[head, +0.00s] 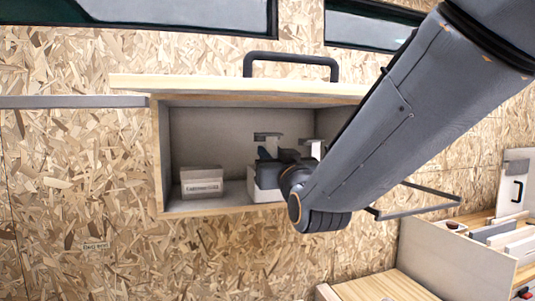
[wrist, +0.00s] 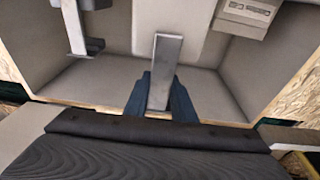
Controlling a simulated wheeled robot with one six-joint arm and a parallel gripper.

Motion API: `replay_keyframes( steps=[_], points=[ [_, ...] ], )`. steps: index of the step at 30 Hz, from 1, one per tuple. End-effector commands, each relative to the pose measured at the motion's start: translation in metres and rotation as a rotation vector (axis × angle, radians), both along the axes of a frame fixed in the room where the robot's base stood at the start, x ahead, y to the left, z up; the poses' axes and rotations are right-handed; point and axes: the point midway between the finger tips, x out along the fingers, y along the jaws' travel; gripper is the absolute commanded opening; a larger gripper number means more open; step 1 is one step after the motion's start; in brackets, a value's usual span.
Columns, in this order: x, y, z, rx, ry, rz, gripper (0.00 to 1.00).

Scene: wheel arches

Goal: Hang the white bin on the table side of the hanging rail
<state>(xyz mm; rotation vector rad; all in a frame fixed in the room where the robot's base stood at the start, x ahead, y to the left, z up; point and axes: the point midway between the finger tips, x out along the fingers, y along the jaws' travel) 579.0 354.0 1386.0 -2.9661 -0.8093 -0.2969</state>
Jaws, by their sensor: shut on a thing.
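My gripper (wrist: 160,95) reaches into the open wall cabinet, its blue-grey fingers shut on a flat grey upright strip (wrist: 166,60). This strip seems to be the handle of the white bin (wrist: 170,14). In the head view a white bin (head: 262,188) shows low in the cabinet, partly hidden behind my gripper (head: 270,165). Whether it touches the cabinet floor I cannot tell. A grey rail (head: 70,102) runs along the wall left of the cabinet, and a dark bar frame (head: 425,207) stands out at right; which is the hanging rail is unclear.
The cabinet (head: 157,160) has side walls, and its flap (head: 200,85) is raised above. A labelled box (head: 202,183) sits at left inside. Another handled white piece (head: 307,150) is close on the right. A wooden table (head: 385,287) is at lower right.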

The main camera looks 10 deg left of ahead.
Motion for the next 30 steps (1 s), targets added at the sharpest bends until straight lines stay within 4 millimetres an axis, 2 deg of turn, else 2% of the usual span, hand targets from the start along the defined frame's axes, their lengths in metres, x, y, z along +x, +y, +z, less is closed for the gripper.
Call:
replay_keyframes(
  steps=[18,30],
  points=[
    [-0.048,-0.028,0.001,0.001,-0.002,0.001,0.01],
    [-0.052,-0.031,0.0,0.001,-0.001,0.0,0.01]
  ],
)
